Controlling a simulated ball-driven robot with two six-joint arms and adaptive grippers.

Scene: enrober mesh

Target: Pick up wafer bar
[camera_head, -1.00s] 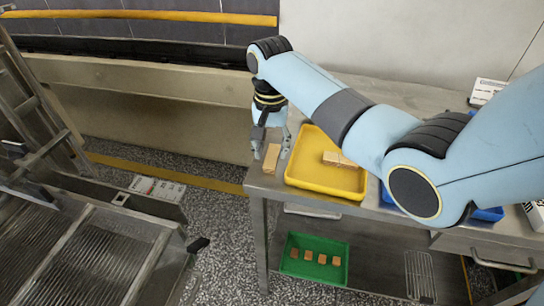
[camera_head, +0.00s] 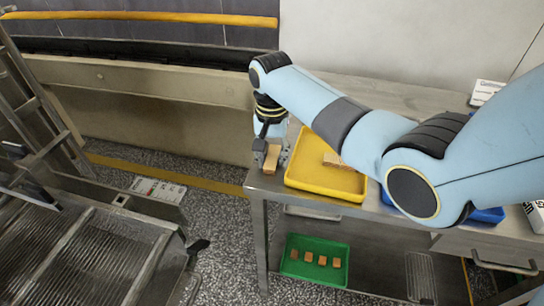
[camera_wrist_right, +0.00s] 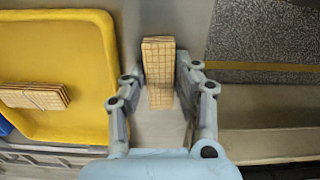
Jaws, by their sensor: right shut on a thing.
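A tan wafer bar (camera_head: 273,156) stands at the left end of the steel table, beside the yellow tray. My right gripper (camera_head: 272,161) is around it and shut on it. In the right wrist view the bar (camera_wrist_right: 158,66) shows its waffle grid between the two grey fingers (camera_wrist_right: 160,85). Whether its lower end touches the table cannot be told. Other wafer bars lie in the yellow tray (camera_head: 300,180); they show at the left of the wrist view (camera_wrist_right: 34,97), and my arm partly hides them in the head view. My left gripper is not in view.
The yellow tray's wall is close beside the gripper. The steel table's (camera_head: 262,186) left edge is near, with open floor beyond. A green tray (camera_head: 290,268) with several small brown pieces sits on the lower shelf. A blue tray (camera_head: 488,215) is partly behind my arm.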

